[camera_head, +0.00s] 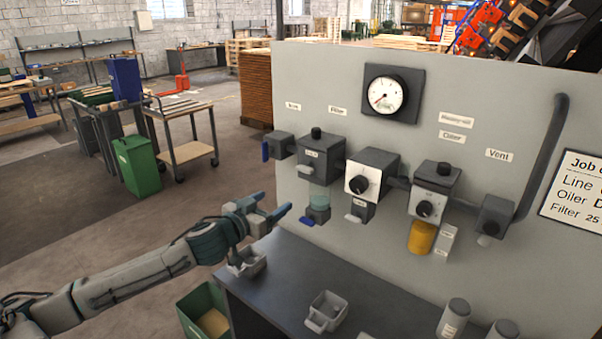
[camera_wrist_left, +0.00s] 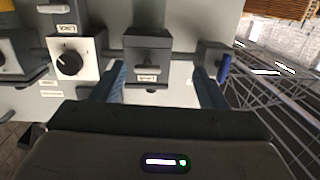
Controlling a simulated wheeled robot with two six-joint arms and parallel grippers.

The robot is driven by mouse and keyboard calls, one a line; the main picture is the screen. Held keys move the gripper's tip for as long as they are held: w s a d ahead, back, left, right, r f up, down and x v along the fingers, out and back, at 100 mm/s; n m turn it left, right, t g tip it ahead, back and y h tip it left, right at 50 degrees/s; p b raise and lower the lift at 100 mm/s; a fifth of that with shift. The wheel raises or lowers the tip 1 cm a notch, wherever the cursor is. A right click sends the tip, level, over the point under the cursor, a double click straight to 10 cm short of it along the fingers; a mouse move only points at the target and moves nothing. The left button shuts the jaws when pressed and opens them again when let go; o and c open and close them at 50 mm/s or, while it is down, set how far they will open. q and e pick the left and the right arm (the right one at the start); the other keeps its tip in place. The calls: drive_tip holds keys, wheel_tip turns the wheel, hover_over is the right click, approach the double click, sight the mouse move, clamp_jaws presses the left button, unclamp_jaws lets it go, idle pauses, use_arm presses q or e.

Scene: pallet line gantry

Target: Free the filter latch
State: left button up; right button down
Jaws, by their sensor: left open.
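The filter (camera_head: 322,153) is a dark grey block on the upright panel, under a "Filter" label, with a clear bowl (camera_head: 319,196) below it. A pale tab (camera_head: 305,168) is on its front lower edge, and a blue piece (camera_head: 308,221) is at the bowl's bottom; I cannot tell which is the latch. My left gripper (camera_head: 272,210) is open and empty, in front of and left of the bowl, apart from it. The left wrist view is turned upside down; there the filter block (camera_wrist_left: 147,50) shows between the open fingers (camera_wrist_left: 160,84). My right gripper is out of view.
A regulator with a black knob (camera_head: 358,184), an oiler with a yellow bowl (camera_head: 422,238) and a blue-levered valve (camera_head: 279,147) flank the filter. A gauge (camera_head: 385,95) hangs above. Below, the dark bench (camera_head: 280,290) holds small grey trays (camera_head: 326,312) and canisters. A green bin stands beside it.

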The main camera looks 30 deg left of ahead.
use_arm(q)
drive_tip(key=h, duration=0.1)
approach(302, 170)
drive_tip(key=shift+m+t, duration=0.3)
drive_tip(key=shift+t, duration=0.1)
drive_tip(key=shift+w+d+f+b, duration=0.1)
drive_tip(key=shift+w, duration=1.45)
drive_tip(key=shift+w+d+f+b, duration=0.1)
drive_tip(key=shift+w+d, duration=0.05)
drive_tip(key=shift+w, duration=1.4)
drive_tip(key=shift+w+d+f+b, duration=0.1)
drive_tip(key=shift+w, duration=1.5)
drive_tip(key=c, duration=1)
